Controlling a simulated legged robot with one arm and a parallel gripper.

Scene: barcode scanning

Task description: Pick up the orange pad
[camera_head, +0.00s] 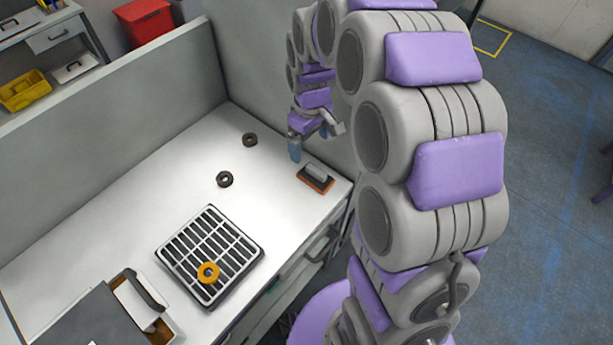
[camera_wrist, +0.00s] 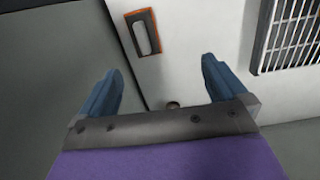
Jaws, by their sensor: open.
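The orange pad (camera_head: 316,179) lies on the white worktop near its right front corner. It is a dark block with an orange edge and a grey handle on top. In the wrist view the orange pad (camera_wrist: 143,32) shows beyond the fingertips, with its long side running nearly up the picture. My gripper (camera_head: 311,146) hangs above the worktop, just behind and left of the pad in the head view. In the wrist view my gripper (camera_wrist: 160,75) has its two blue fingers wide apart with nothing between them. The pad is apart from both fingers.
A grey grid tray (camera_head: 248,252) holds an orange ring (camera_head: 208,272). The tray also shows in the wrist view (camera_wrist: 256,50). Two dark rings (camera_head: 225,179) (camera_head: 250,139) lie on the worktop. A grey partition (camera_head: 110,150) bounds the back. A box (camera_head: 140,300) stands front left.

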